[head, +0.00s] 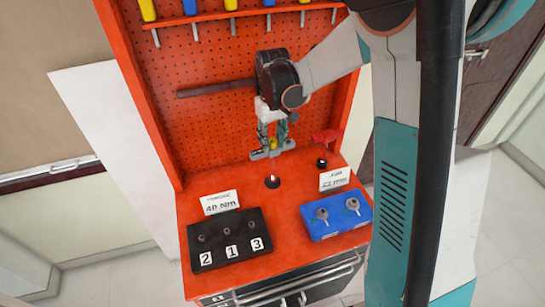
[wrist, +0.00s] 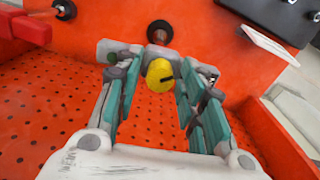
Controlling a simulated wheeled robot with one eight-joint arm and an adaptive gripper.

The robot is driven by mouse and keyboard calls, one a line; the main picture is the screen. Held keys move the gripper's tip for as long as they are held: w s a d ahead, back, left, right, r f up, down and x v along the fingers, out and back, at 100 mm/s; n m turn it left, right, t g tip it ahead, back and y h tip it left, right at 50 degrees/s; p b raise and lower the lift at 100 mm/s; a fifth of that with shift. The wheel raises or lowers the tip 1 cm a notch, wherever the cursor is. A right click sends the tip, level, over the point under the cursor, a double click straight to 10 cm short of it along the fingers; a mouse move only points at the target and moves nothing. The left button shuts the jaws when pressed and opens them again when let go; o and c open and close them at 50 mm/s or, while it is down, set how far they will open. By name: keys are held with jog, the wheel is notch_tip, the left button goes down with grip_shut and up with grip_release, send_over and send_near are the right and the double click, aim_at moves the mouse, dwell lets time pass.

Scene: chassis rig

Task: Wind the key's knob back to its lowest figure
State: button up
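A round yellow knob (wrist: 160,75) with a dark mark on its right side shows between my fingers in the wrist view. In the head view it is a small yellow patch (head: 272,144), partly covered by the fingers. My gripper (head: 272,151) points down, its fingertips on either side of the knob. The fingers (wrist: 158,66) stand apart. Some red shows between the left finger and the knob, while the right finger is very close and contact is unclear. I cannot make out the rest of the key or read any figures. A card (head: 219,202) reads "40 Nm".
A black tray (head: 229,262) numbered 2, 1, 3 and a blue tray (head: 320,234) stand at the bench front. A black round seat (head: 272,182) lies below my gripper. A red clamp-like piece (head: 325,137) is to the right. The pegboard (head: 200,125) rises close behind.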

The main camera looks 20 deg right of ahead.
jog(key=m, duration=0.3)
jog(key=shift+m, duration=0.4)
jog(key=m, duration=0.3)
jog(key=shift+m+b, duration=0.3)
jog(key=shift+m, duration=0.1)
jog(key=shift+c, duration=0.6)
jog(key=c, duration=0.6)
jog(key=shift+o, duration=0.2)
